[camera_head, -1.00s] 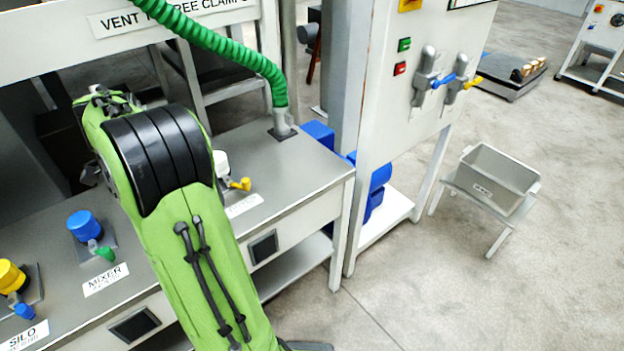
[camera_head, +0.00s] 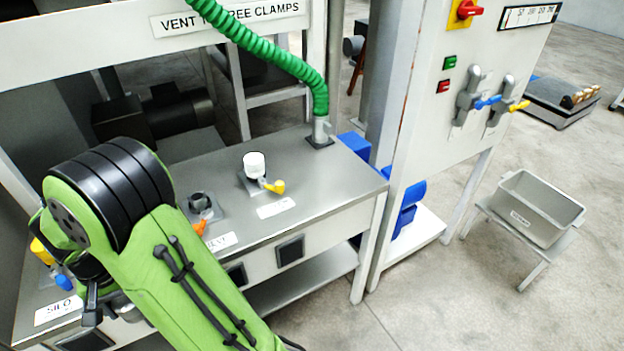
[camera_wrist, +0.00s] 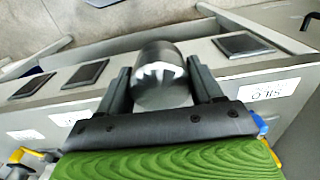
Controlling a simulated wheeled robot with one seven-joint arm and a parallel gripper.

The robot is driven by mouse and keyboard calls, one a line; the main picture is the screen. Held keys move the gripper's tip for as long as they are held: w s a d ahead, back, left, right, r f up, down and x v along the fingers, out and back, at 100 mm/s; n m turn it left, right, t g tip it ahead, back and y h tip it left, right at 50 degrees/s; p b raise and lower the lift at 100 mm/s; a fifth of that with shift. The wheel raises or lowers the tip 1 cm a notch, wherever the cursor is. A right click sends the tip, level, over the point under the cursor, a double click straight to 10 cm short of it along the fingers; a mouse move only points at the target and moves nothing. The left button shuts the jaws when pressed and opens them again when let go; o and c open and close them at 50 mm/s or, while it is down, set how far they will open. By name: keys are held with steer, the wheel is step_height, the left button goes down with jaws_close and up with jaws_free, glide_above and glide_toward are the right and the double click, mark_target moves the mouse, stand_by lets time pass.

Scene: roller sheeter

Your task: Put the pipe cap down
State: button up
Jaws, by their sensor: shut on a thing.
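In the wrist view, the pipe cap (camera_wrist: 160,78) is a shiny grey metal cylinder. My gripper (camera_wrist: 159,68) is shut on it, one finger on each side. The cap is over or in front of the bench's front panel; I cannot tell its height.
The bench (camera_head: 325,165) carries a white-capped port (camera_head: 254,165) with a yellow handle, a dark port (camera_head: 200,203) with an orange handle and a yellow-topped port (camera_head: 42,250). A grey bin (camera_head: 537,208) stands right on a stand. Floor between is clear.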

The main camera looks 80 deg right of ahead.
steer(key=w+a+f+n, duration=0.5)
steer(key=a+f+n, duration=0.1)
steer(key=a+n, duration=0.4)
steer(key=shift+w+a, duration=0.2)
steer(key=shift+a, duration=0.25)
steer(key=shift+f, duration=0.1)
